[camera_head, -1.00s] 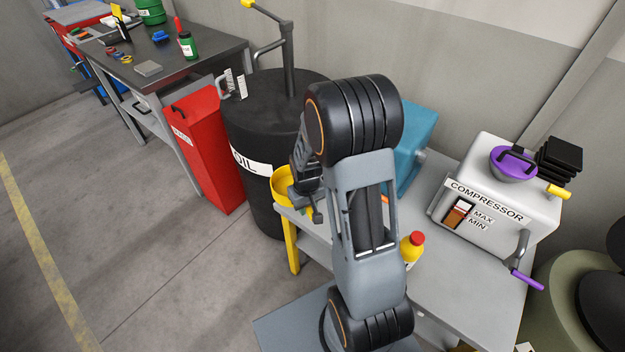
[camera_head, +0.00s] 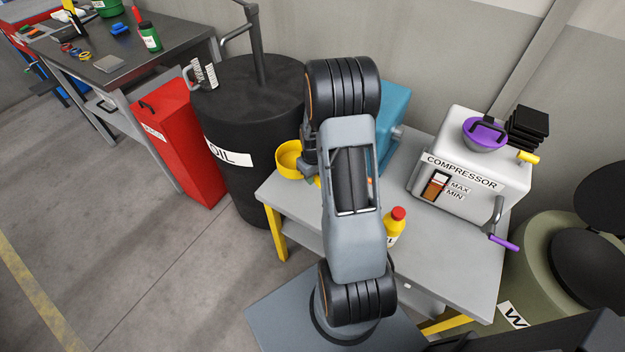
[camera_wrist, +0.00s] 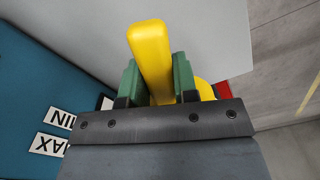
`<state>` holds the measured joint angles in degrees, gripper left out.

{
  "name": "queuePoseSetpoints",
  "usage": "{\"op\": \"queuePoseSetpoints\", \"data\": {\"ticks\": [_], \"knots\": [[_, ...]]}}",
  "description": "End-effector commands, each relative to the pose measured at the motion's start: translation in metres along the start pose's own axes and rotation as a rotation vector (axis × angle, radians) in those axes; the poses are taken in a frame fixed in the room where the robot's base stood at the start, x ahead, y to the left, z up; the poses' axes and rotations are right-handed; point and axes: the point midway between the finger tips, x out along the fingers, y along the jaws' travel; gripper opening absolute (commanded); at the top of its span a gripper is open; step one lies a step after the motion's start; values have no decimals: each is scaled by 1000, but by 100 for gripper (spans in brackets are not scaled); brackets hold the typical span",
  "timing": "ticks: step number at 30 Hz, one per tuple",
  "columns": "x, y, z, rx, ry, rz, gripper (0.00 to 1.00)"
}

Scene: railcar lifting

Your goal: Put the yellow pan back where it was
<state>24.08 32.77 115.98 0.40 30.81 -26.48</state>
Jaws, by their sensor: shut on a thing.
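The yellow pan (camera_head: 288,163) is at the left back corner of the grey work table (camera_head: 270,191), beside the oil drum. I cannot tell whether it rests on the table or hangs just above it. My gripper (camera_head: 310,172) is to the right of the pan, partly hidden by my arm. In the wrist view my gripper (camera_wrist: 157,85) is shut on the pan's yellow handle (camera_wrist: 149,50), between two green pads. A piece of the yellow pan body (camera_wrist: 205,90) shows behind the right pad.
A teal machine (camera_head: 392,110) stands right of the pan; its side with MIN and MAX labels fills the wrist view's left (camera_wrist: 40,90). The black oil drum (camera_head: 250,100) is close on the left. A red-capped yellow bottle (camera_head: 393,229) and the white compressor (camera_head: 470,155) stand on the table.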

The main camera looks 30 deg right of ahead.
Motion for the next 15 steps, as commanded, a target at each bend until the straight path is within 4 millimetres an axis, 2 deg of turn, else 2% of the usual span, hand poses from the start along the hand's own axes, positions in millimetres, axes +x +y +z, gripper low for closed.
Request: {"op": "queuePoseSetpoints", "data": {"ticks": [6,11,15], "knots": [[18,8,-14,0,1,0,0],[25,10,-18,0,0,0,0],[42,11,-19,0,-2,-1,0]]}}
